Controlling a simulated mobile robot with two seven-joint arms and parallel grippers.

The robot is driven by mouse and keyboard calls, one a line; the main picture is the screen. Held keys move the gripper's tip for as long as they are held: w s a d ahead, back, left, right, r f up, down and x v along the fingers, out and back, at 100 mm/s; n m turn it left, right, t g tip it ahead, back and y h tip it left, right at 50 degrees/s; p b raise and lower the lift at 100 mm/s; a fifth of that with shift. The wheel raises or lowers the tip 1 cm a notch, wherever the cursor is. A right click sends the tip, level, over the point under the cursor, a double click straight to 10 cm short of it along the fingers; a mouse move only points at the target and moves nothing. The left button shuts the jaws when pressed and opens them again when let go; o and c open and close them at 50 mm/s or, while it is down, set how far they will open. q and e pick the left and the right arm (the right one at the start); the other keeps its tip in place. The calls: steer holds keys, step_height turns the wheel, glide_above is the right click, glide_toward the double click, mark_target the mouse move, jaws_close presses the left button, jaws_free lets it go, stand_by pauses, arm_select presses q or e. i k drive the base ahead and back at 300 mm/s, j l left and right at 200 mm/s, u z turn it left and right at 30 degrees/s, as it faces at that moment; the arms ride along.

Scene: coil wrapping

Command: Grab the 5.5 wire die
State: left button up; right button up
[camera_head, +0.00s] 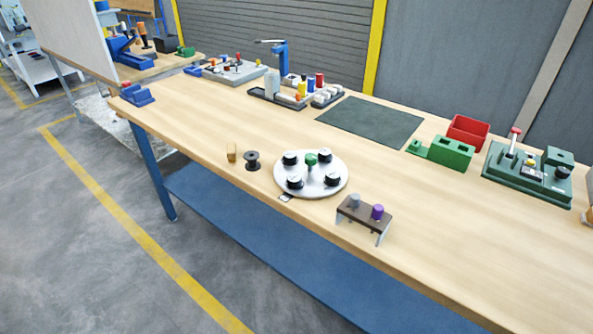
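No label reading 5.5 is legible, so I cannot tell which thing is the 5.5 wire die. A small dark stand (362,216) at the table's front edge holds a grey cylinder (354,201) and a purple cylinder (377,212), both upright. A round white plate (321,187) to its left carries several black round pieces and a green knob (310,159). A black spool (252,161) and a small tan block (231,152) stand left of the plate. Neither of my grippers is in view.
The long wooden table (440,235) has free room right of the stand. A dark mat (370,122), a red bin (468,131), green blocks (450,152) and a green machine (527,177) stand toward the back. Trays with coloured cylinders (302,89) are farther off.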

mark_target(294, 179)
steer(key=i+j, duration=0.15)
steer(key=j, duration=0.2)
steer(key=i+j, duration=0.15)
steer(key=j, duration=0.25)
steer(key=i+j, duration=0.2)
steer(key=j, duration=0.15)
steer(key=i+j, duration=0.15)
steer(key=j, duration=0.25)
steer(key=i+j, duration=0.15)
steer(key=j, duration=0.2)
steer(key=z, duration=2.15)
